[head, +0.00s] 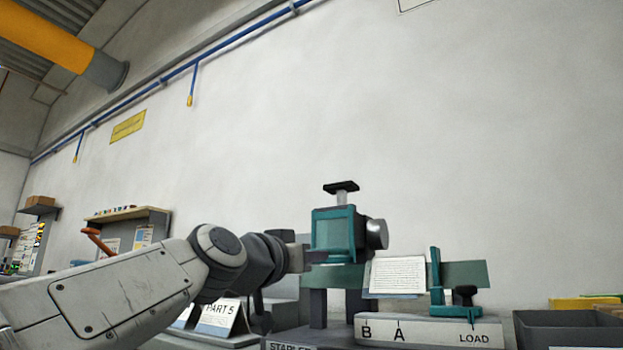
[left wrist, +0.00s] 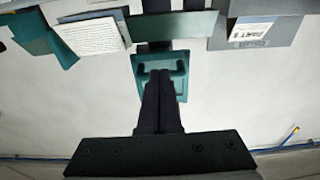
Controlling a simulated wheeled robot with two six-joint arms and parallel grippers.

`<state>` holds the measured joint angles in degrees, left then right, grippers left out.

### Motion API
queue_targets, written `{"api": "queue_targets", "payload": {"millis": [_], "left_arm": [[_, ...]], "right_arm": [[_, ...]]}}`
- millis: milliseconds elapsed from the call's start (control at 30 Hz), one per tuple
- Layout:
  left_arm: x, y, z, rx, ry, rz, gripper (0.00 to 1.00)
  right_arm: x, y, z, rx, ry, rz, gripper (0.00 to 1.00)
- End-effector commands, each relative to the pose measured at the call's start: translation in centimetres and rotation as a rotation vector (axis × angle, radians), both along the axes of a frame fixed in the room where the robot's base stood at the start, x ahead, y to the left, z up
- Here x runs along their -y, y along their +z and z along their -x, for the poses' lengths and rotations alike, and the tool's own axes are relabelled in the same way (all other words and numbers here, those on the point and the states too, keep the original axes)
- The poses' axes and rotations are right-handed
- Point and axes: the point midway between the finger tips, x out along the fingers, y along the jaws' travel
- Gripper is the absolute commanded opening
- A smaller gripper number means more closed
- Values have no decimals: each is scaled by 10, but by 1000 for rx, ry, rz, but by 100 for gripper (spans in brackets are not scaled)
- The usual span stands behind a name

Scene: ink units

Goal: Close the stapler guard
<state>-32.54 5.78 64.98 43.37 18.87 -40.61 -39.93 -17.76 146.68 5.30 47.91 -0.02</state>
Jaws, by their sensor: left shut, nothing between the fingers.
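The stapler (head: 336,230) stands right of the middle in the head view, a teal head with a black cap on top and a grey cylinder at its right side. A lighter teal framed panel on its front looks like the guard (head: 331,234); whether it is open or closed is unclear. In the left wrist view a teal frame with a pale inside (left wrist: 146,91) lies beyond my fingers. My left gripper (head: 303,258) is at the stapler head's lower left. Its dark fingers (left wrist: 164,74) are together and empty, overlapping the frame; contact is unclear. My right gripper is out of view.
A white block marked B, A and LOAD (head: 430,331) sits below the stapler, with a printed sheet (head: 397,276) and a teal upright clamp (head: 436,277) above it. A dark bin (head: 565,330) stands at the right. A PART 5 sign (head: 219,317) is behind my arm.

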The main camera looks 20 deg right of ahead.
Motion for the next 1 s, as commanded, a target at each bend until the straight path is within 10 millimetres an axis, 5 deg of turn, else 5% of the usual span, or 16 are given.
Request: {"api": "queue_targets", "payload": {"millis": [733, 1000], "left_arm": [[-4, -4, 0, 1, 3, 1, 0], [-34, -14, 28, 2, -2, 1, 0]], "right_arm": [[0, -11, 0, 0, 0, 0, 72], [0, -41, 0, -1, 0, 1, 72]]}}
